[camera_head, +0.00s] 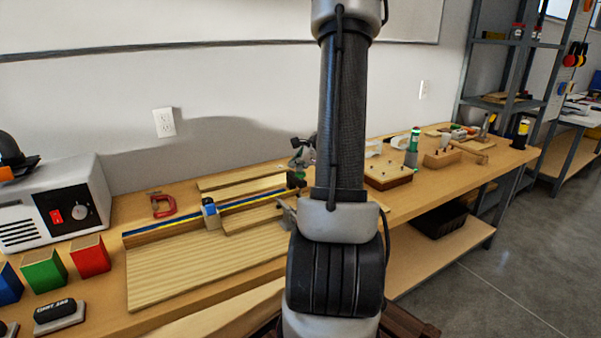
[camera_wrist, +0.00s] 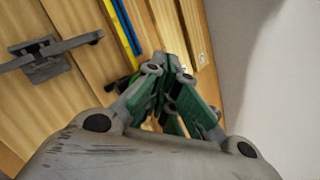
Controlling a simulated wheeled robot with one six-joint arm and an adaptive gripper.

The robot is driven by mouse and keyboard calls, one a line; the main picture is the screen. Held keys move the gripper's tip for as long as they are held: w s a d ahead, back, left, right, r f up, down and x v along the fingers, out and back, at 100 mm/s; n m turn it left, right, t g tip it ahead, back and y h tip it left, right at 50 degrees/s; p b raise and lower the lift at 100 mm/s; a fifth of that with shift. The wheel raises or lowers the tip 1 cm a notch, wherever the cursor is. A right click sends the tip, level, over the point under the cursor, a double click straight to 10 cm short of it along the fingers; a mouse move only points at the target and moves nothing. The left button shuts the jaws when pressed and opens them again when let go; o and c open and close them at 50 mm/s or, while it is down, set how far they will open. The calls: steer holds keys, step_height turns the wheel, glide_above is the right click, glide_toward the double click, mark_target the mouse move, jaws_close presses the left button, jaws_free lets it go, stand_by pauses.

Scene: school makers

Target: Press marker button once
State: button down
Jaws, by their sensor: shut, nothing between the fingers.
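My gripper (camera_wrist: 174,70) is shut and empty, its green-padded fingers meeting in the wrist view. It points down at the wooden fixture board (camera_head: 175,275); in the head view it shows small at the board's far right end, partly hidden by my arm. A blue-and-yellow ruler strip (camera_wrist: 124,28) runs along the board. A black part (camera_wrist: 118,87) lies beside the fingers, largely hidden by them. A small blue-and-white block (camera_head: 210,213) sits on the strip to the left. I cannot tell which part is the marker button, or whether my fingertips touch anything.
A grey metal clamp (camera_wrist: 48,60) stands on the board near my gripper. A red C-clamp (camera_head: 163,205) and a white machine (camera_head: 50,200) are to the left. A wooden box with pegs (camera_head: 387,174) is to the right. The wall is close behind.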

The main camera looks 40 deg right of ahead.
steer(key=shift+f, duration=0.25)
steer(key=shift+r, duration=1.1)
steer(key=shift+r, duration=0.1)
steer(key=shift+r, duration=2.9)
